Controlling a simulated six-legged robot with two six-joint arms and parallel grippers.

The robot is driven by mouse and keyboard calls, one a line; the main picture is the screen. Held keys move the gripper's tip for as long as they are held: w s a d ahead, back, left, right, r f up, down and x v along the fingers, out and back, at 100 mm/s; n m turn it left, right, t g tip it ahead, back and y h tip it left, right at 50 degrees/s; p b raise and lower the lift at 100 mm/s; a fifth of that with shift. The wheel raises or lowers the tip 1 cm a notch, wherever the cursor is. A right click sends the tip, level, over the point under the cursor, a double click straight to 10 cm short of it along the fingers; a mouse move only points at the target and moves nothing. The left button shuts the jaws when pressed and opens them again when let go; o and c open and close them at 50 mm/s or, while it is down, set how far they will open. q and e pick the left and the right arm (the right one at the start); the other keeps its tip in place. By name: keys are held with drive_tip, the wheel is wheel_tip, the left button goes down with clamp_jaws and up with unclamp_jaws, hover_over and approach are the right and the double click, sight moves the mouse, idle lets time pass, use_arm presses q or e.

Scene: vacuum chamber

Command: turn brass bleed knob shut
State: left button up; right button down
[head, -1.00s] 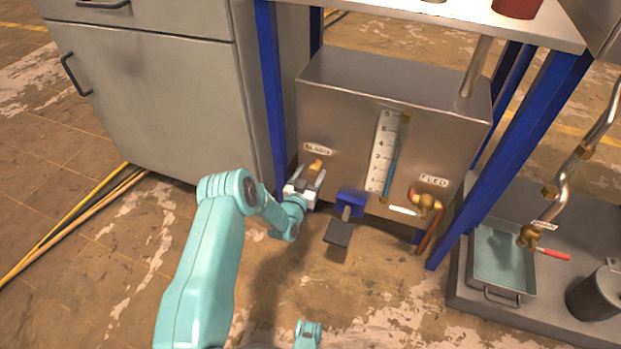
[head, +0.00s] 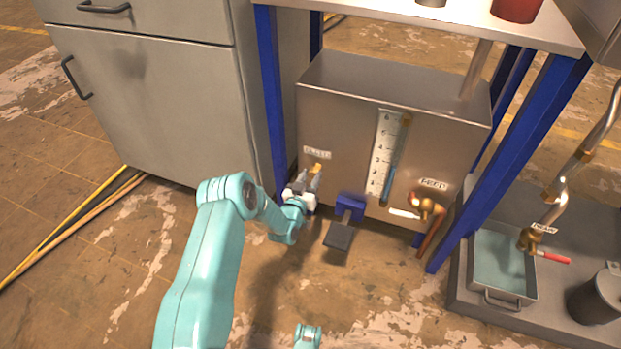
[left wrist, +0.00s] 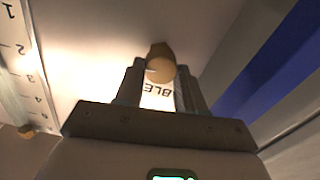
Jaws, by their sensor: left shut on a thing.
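The brass bleed knob (head: 316,168) is on the lower left of the steel tank's front, just below a small white label (head: 317,152). My left gripper (head: 309,181) reaches it from the front and is shut on it. In the left wrist view the round brass knob (left wrist: 160,69) sits between the two fingertips (left wrist: 161,78). Part of a label reading "BLE" (left wrist: 159,92) shows between the fingers. The knob's base is partly hidden by the fingers. My right gripper is not in view.
The steel tank (head: 350,120) stands between blue table legs (head: 276,100). A brass feed valve (head: 425,205) is further right. A grey cabinet (head: 160,110) stands left. Floor in front is mostly clear.

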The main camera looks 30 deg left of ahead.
use_arm(q)
drive_tip(key=shift+a+f+n, duration=0.1)
drive_tip(key=shift+n, duration=3.95)
drive_tip(key=shift+a+f+n, duration=0.1)
drive_tip(key=shift+n, duration=3.95)
drive_tip(key=o, duration=1)
drive_tip(key=shift+o, duration=0.2)
drive_tip(key=p+v, duration=0.6)
drive_tip(key=v, duration=1)
drive_tip(key=shift+s+d, duration=0.2)
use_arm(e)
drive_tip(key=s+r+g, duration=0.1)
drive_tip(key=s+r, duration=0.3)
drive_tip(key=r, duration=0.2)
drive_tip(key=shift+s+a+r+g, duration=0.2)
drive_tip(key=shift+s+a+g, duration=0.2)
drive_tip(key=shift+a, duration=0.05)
